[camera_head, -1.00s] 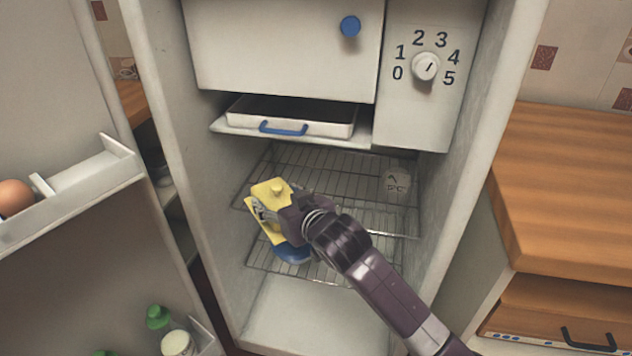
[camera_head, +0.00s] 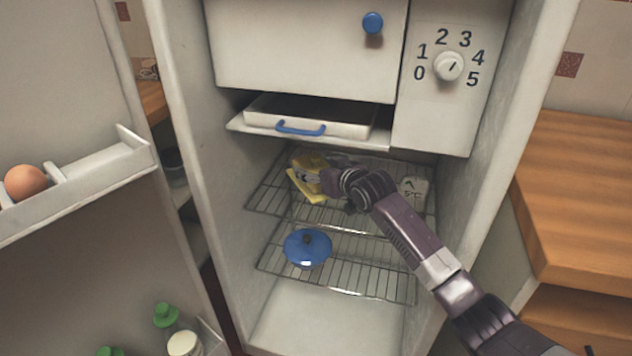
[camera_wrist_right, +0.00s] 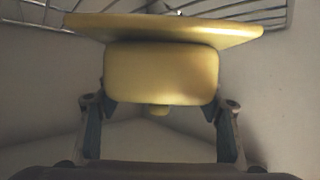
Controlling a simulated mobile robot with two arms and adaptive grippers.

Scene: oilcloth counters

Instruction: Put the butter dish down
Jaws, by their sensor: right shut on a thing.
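The yellow butter dish (camera_head: 306,187) is inside the open fridge, at the upper wire shelf (camera_head: 270,198). My right gripper (camera_head: 328,178) is shut on it, reaching in from the right. In the right wrist view the butter dish (camera_wrist_right: 160,75) sits between the two fingers, its wide base plate towards the top of the picture and its lid knob towards the bottom. Shelf wires show beyond the base plate. I cannot tell whether the dish touches the shelf. My left gripper is not in view.
A white thermometer-like block marked °C (camera_head: 412,190) stands on the upper shelf to the right. A blue lidded pot (camera_head: 308,248) is on the lower shelf. A white tray with a blue handle (camera_head: 310,115) lies above. Fridge walls are close on both sides.

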